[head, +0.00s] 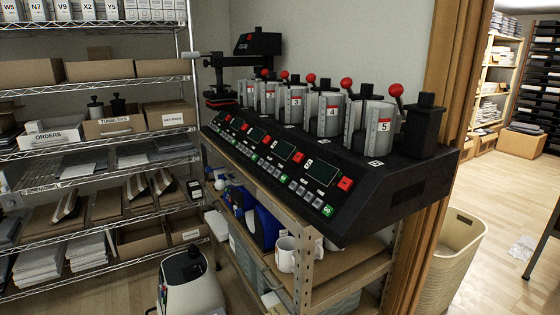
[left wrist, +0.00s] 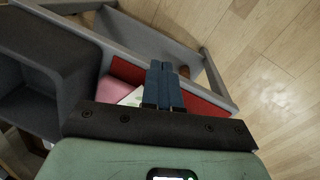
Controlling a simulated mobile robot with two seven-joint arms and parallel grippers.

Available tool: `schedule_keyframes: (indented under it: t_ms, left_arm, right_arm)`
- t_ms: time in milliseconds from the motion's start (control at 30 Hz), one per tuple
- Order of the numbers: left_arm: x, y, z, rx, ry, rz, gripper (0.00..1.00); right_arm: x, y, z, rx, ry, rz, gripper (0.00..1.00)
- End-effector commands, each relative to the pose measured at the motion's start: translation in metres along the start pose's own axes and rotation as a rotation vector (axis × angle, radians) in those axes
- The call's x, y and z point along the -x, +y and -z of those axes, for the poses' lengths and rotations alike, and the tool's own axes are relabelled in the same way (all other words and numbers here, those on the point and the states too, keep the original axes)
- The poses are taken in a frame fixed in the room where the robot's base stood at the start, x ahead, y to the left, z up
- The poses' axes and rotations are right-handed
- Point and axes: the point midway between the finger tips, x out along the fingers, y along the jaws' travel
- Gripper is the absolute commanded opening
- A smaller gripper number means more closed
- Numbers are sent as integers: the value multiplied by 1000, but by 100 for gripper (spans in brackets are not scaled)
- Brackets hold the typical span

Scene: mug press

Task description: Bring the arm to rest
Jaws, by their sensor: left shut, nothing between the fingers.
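My left gripper (left wrist: 168,68) shows only in the left wrist view. Its two blue fingers are side by side and shut, with nothing held between them. Beyond the fingers lie a grey frame or bin edge (left wrist: 110,35), red and pink surfaces, a white sheet and wooden floor. I cannot tell whether the fingers touch any of these. In the head view a black mug press (head: 360,190) with several numbered silver clamps and red-knobbed levers stands on a shelf unit. Neither gripper shows in the head view, and my right gripper is in no view.
A white mug (head: 286,255) stands on the shelf below the press. A wire rack (head: 95,79) with boxes and papers fills the left. A beige waste bin (head: 455,255) stands at the right, by the doorway.

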Motion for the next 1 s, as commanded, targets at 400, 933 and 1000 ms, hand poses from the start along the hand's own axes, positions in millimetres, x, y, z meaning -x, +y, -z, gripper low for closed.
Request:
schedule_keyframes:
  t_ms: [400, 933, 1000]
  left_arm:
    - [13, -65, -136, -374, 74, -122, 0]
    - [158, -68, -211, -421, -142, -81, 0]
    - [176, -66, -218, -425, -174, -75, 0]
  right_arm:
    - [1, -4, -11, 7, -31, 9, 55]
    - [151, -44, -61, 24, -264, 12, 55]
    - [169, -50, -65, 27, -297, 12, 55]
